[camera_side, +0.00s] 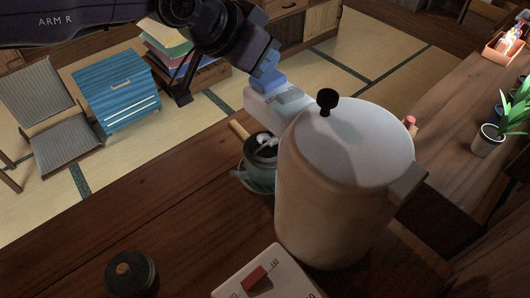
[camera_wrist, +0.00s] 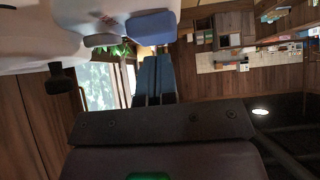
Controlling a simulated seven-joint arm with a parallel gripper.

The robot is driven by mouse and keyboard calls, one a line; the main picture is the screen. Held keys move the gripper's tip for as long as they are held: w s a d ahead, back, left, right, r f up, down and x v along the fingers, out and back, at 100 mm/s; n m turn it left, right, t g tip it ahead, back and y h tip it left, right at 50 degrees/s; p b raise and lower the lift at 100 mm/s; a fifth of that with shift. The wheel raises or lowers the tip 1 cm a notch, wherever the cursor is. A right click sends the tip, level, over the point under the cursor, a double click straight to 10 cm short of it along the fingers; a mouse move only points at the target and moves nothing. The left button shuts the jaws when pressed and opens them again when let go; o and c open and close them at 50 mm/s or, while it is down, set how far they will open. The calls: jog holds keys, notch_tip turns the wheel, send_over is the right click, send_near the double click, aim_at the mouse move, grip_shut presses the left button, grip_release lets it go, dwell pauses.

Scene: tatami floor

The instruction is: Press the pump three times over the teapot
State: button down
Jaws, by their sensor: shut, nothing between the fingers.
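A large cream pump pot (camera_side: 345,190) with a black knob (camera_side: 327,101) stands on the dark wooden counter. Its pale spout head (camera_side: 270,106), with grey-blue parts on top, juts left above the teapot. The teal teapot (camera_side: 254,178) is uncovered, with a dark inside, and is partly hidden behind the pot. My gripper (camera_side: 265,79) is shut and empty, its blue fingers pointing down at the spout head. In the wrist view the shut fingers (camera_wrist: 155,62) are close to a blue part (camera_wrist: 151,27) of the pale head; I cannot tell whether they touch.
A dark round lid (camera_side: 131,274) with a wooden knob lies at the front left. A white box with a red switch (camera_side: 255,277) is at the front. Potted plants (camera_side: 490,138) and an orange tray (camera_side: 507,47) stand on the right counter. The left counter is mostly clear.

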jog(key=shift+r, duration=0.1)
dwell(0.3)
jog(key=shift+r, duration=2.95)
notch_tip(320, 180, down, 5)
jog(key=s+a+g+y, duration=0.1)
jog(key=s+a+g, duration=0.1)
jog(key=s+a+r+n+y, duration=0.15)
jog(key=s+a, duration=0.25)
jog(key=a, duration=0.4)
jog(key=s+a+r+n+g+y, duration=0.1)
jog(key=s+a+r, duration=0.15)
jog(key=a, duration=0.45)
jog(key=s+a+r+n+y, duration=0.1)
jog(key=s+a, duration=0.4)
jog(key=a, duration=0.3)
jog(key=s+a+r+n+t+y, duration=0.2)
jog(key=s+a+n, duration=0.3)
jog(key=s+a, duration=1.3)
jog(key=shift+s+a+r, duration=0.15)
jog(key=shift+a+r, duration=0.15)
jog(key=shift+a, duration=0.3)
